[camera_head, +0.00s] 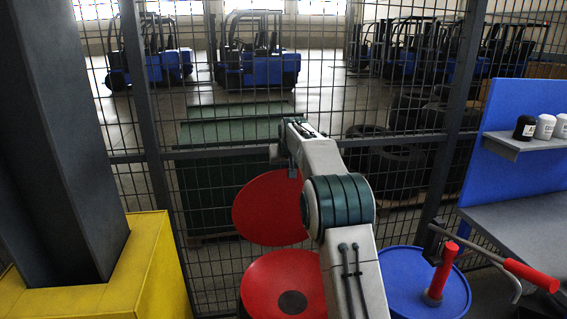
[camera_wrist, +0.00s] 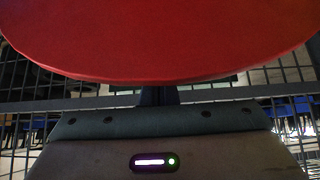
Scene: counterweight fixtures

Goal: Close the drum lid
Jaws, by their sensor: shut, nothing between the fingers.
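The round red drum lid (camera_head: 268,208) stands raised and steeply tilted behind the red drum top (camera_head: 262,277), which is dished with a dark centre. My arm crosses in front of their right side and hides part of both. My gripper (camera_head: 293,173) is near the lid's upper right edge. In the wrist view the lid (camera_wrist: 160,40) fills the upper part, and the shut, empty fingers (camera_wrist: 158,95) show just below its rim, their tips partly hidden. I cannot tell whether they touch the lid.
A blue drum (camera_head: 398,285) with a red-handled pump (camera_head: 441,270) stands right of my arm. A grey-topped bench (camera_head: 520,225) with a blue back panel is farther right. A wire mesh fence (camera_head: 225,150) runs behind the lid. A yellow block (camera_head: 150,265) stands at left.

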